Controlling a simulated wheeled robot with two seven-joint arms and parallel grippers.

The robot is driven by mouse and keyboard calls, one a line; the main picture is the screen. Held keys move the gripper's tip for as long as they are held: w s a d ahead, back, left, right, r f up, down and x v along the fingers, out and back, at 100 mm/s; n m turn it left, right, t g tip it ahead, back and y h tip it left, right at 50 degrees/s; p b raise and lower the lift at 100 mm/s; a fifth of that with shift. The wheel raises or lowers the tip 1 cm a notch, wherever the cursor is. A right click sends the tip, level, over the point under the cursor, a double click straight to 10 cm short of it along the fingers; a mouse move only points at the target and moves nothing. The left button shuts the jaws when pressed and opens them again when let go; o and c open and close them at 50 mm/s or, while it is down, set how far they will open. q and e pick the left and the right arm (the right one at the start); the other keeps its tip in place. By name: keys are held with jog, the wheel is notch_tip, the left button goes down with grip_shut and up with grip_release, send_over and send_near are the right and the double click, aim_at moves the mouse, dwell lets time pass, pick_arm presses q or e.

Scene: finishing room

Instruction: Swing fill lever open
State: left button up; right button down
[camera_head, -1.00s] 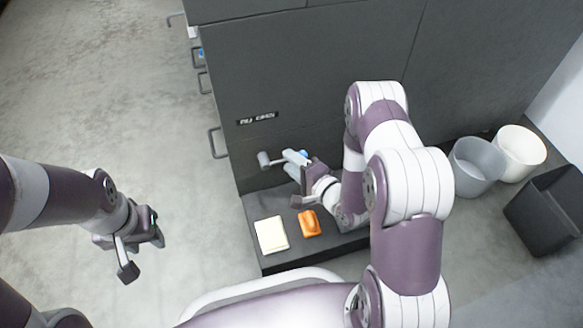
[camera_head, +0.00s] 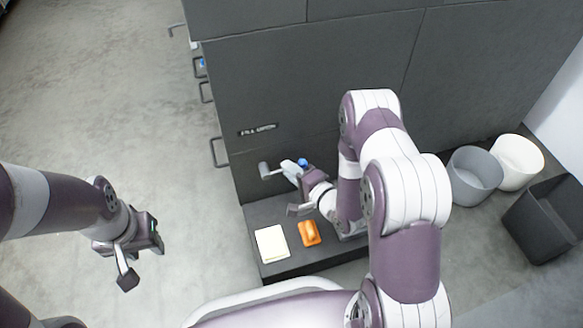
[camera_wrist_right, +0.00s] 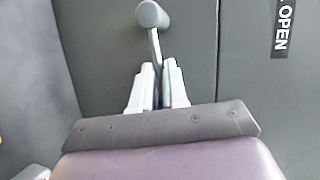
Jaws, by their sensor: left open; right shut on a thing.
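The fill lever (camera_head: 264,169) has a grey round knob on a thin rod and juts from the dark cabinet front below its label. My right gripper (camera_head: 289,171) is shut on the lever's rod. In the right wrist view the lever knob (camera_wrist_right: 152,15) sticks out beyond the fingertips (camera_wrist_right: 159,70), and the rod runs down between them. The lever's pivot is hidden behind the gripper. A small blue part (camera_head: 303,162) shows beside the fingers. My left gripper (camera_head: 140,258) is open and empty above the floor at left.
A pale pad (camera_head: 271,242) and an orange block (camera_head: 309,233) lie on the dark ledge (camera_head: 285,268) below. Bins (camera_head: 474,172) stand right. The left floor is clear.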

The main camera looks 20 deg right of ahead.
jog(key=r+n+h+p, duration=0.1)
jog(key=n+p, duration=0.1)
jog(key=p, duration=0.1)
jog(key=a+r+n+h+p, duration=0.1)
jog(key=r+p, duration=0.1)
jog(key=p, duration=0.2)
jog(key=a+r+n+g+h+p, duration=0.1)
jog(key=n+p, duration=0.1)
jog(key=p, duration=0.2)
jog(key=shift+s+r+n+h, duration=0.1)
jog(key=shift+r+n+h, duration=0.2)
jog(key=shift+h, duration=0.1)
jog(key=shift+a+r+n+h+p, duration=0.35)
jog(key=shift+a+n+h+p, duration=0.4)
jog(key=shift+p, duration=0.4)
jog(key=shift+a+r+n+h+p, duration=0.15)
jog(key=shift+a+n+h+p, duration=0.25)
jog(key=shift+n, duration=0.25)
jog(key=shift+a+n+h+p, duration=0.35)
jog(key=shift+a+n+h, duration=0.25)
jog(key=shift+n+h, duration=0.1)
jog(key=shift+a+n+h, duration=0.45)
jog(key=shift+a+n, duration=0.15)
jog(key=shift+n, duration=0.2)
jog(key=c, duration=1.2)
grip_release()
jog(key=shift+o, duration=0.2)
